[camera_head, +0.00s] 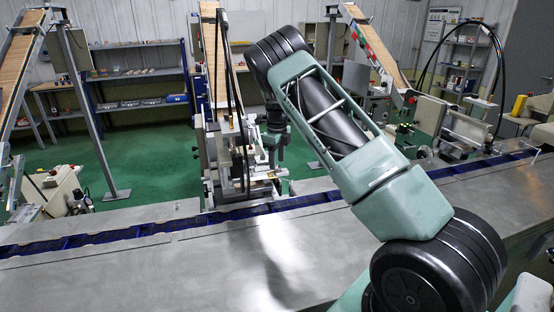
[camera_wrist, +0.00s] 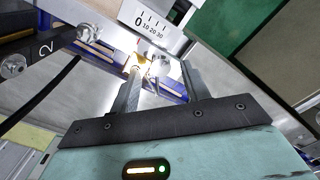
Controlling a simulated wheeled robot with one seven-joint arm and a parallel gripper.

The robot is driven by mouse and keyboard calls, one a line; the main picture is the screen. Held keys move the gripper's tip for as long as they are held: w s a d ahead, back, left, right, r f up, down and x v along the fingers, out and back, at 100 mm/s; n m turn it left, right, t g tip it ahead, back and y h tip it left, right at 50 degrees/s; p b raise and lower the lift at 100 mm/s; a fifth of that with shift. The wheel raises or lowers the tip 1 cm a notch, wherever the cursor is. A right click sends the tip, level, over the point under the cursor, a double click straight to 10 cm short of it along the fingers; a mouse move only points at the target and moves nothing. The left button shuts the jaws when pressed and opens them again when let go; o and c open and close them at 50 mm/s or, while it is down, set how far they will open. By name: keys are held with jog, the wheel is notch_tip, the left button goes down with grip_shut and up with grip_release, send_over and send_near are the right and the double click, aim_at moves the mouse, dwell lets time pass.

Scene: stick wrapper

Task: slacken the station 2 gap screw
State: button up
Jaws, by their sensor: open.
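Station 2 shows in the wrist view by a black bar marked 2 (camera_wrist: 43,49). One silver round-headed screw (camera_wrist: 12,65) sits at the bar's near end, and another silver knob (camera_wrist: 87,32) shows farther along it. A white scale plate (camera_wrist: 152,20) marked 0 10 20 30 is ahead of my gripper (camera_wrist: 160,70). Its two fingers are apart. A small yellowish, brightly lit part (camera_wrist: 141,57) shows ahead between them. I cannot tell which part is the gap screw or whether a finger touches anything. In the head view my gripper (camera_head: 277,148) is beside the middle station (camera_head: 228,150), partly hidden by my arm.
A metal table (camera_head: 130,275) with a blue conveyor channel (camera_head: 110,236) runs across the front. Inclined chutes stand at left (camera_head: 20,62) and right (camera_head: 374,45). A black cable (camera_wrist: 45,98) crosses the left of the wrist view. Green floor (camera_head: 150,150) lies open behind the table.

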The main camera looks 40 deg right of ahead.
jog(key=shift+f, duration=0.85)
jog(key=c, duration=1)
